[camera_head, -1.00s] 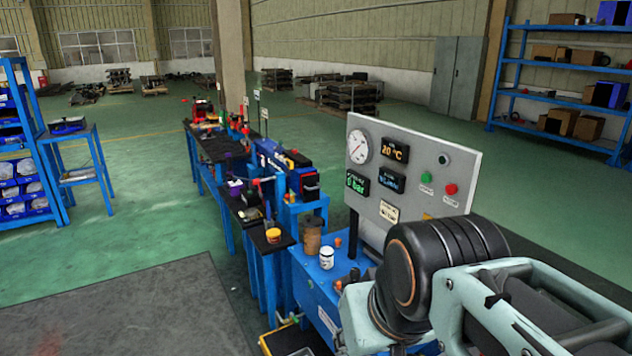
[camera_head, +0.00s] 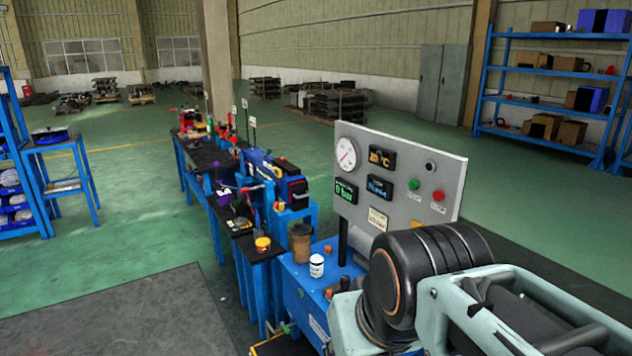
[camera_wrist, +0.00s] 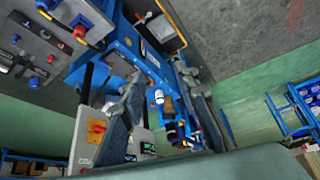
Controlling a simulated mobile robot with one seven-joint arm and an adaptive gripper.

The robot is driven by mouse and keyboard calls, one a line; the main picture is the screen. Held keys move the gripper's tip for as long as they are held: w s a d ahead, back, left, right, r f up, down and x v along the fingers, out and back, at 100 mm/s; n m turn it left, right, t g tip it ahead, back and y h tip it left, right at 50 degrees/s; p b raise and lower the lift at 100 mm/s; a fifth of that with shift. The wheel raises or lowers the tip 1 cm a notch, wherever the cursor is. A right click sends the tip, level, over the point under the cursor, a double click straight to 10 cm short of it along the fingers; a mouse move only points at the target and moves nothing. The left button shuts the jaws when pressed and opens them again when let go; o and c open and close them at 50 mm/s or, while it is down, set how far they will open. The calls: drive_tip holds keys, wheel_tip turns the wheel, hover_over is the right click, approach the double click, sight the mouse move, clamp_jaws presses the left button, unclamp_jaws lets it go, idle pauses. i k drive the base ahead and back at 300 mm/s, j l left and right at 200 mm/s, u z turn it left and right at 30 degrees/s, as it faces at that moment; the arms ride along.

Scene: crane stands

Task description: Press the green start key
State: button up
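The green start key (camera_head: 414,184) is a small round button on the grey control panel (camera_head: 385,221), left of and slightly above a red button (camera_head: 438,195). The panel stands upright over a blue bench, beyond my arm. In the head view my arm covers the lower right and my gripper is not visible. In the wrist view my gripper (camera_wrist: 158,76) has its two dark fingers spread wide with nothing between them. It is apart from the green key, which I cannot make out in that view.
A white jar (camera_head: 317,266) and a brown jar (camera_head: 301,243) stand on the blue bench (camera_head: 299,284), left of the panel. Blue workbenches with vices run back from it. Blue shelves (camera_head: 540,103) stand at the far right. Green floor is open left of the benches.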

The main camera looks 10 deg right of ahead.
sight(414, 184)
drive_tip(key=i+j+z, duration=0.1)
drive_tip(key=i+j, duration=0.45)
drive_tip(key=i, duration=0.2)
drive_tip(key=z, duration=1.5)
drive_tip(key=k+j+z, duration=0.15)
drive_tip(key=k+l, duration=0.05)
drive_tip(key=k, duration=0.05)
